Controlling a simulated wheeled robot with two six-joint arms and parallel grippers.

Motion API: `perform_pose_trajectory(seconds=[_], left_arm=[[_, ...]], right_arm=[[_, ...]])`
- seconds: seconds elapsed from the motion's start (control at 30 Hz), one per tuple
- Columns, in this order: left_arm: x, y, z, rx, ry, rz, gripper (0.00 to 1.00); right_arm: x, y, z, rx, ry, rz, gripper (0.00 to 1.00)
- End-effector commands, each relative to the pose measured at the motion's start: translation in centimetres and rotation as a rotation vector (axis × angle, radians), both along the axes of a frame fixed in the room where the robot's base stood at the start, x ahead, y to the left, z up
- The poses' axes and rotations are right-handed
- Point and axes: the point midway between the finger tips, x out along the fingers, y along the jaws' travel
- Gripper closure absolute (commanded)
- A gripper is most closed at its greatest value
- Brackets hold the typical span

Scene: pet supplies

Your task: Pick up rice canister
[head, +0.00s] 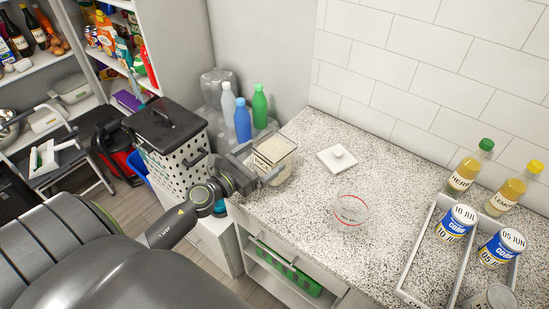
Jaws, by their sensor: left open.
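The rice canister (277,152) is a clear, squarish jar with pale contents and a label on its front. It stands near the left end of the speckled counter (300,205). My left gripper (264,169) is at the canister, with its fingers around or just beside the jar; I cannot tell whether they touch it. The gripper is open. It partly hides the canister's lower left side. My right gripper is not in view.
A white tray (408,263) with blue cans (457,221) stands at the right. Bottles with yellowish liquid (465,172) stand behind it. Plastic bottles (242,120) stand behind the canister, and a perforated bin (178,155) is at left.

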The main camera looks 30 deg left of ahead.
Motion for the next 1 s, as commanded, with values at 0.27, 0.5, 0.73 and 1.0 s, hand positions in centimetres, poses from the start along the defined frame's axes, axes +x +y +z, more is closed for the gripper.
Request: perform_pose_trajectory(seconds=[0.27,0.5,0.73,1.0], left_arm=[[3.6,-1.2,0.1,-0.002,-0.002,0.001,0.00],[4.8,-1.5,-0.1,0.000,0.000,0.001,0.00],[4.8,-1.4,-0.1,0.000,0.000,0.001,0.10],[4.8,-1.5,0.1,-0.001,-0.004,0.000,0.44]], right_arm=[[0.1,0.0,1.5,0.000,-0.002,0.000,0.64],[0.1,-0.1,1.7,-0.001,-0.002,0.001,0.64],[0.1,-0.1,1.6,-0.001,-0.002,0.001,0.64],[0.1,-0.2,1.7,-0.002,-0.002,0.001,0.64]])
